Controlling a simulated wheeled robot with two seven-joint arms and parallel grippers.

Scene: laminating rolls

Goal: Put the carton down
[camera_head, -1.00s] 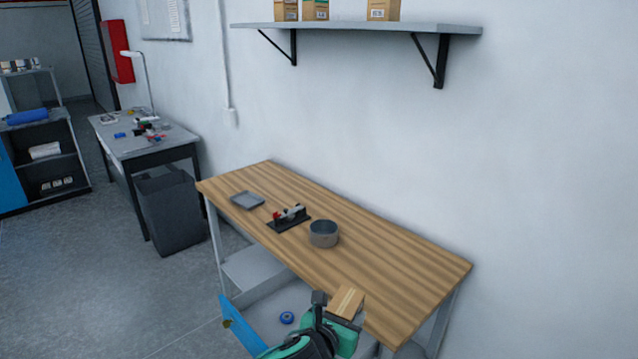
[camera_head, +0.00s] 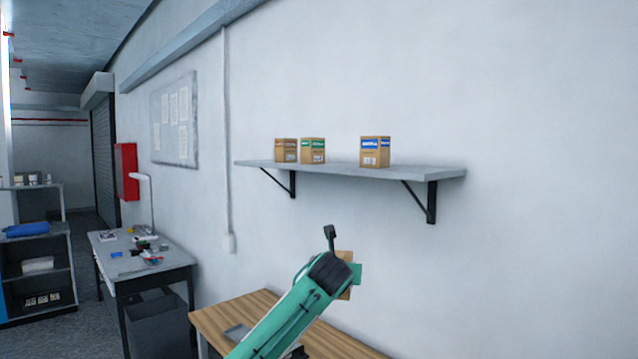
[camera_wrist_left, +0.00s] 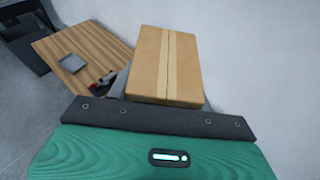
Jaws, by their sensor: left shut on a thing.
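My left gripper (camera_head: 341,262) is shut on a brown cardboard carton (camera_head: 346,292) and holds it in the air, below the wall shelf and above the wooden table in the head view. My arm and gripper cover part of the carton there. In the left wrist view the carton (camera_wrist_left: 165,65) shows its tan face with a paler tape strip down the middle, just beyond the gripper's dark edge. The fingertips are hidden there. My right gripper is not in view.
The grey wall shelf (camera_head: 337,169) bears three cartons: a brown-labelled one (camera_head: 286,150), a green-labelled one (camera_head: 313,151) and a blue-labelled one (camera_head: 375,152). A wide gap separates the last two. The wooden table (camera_head: 222,315) has a grey tray (camera_head: 237,331) on it.

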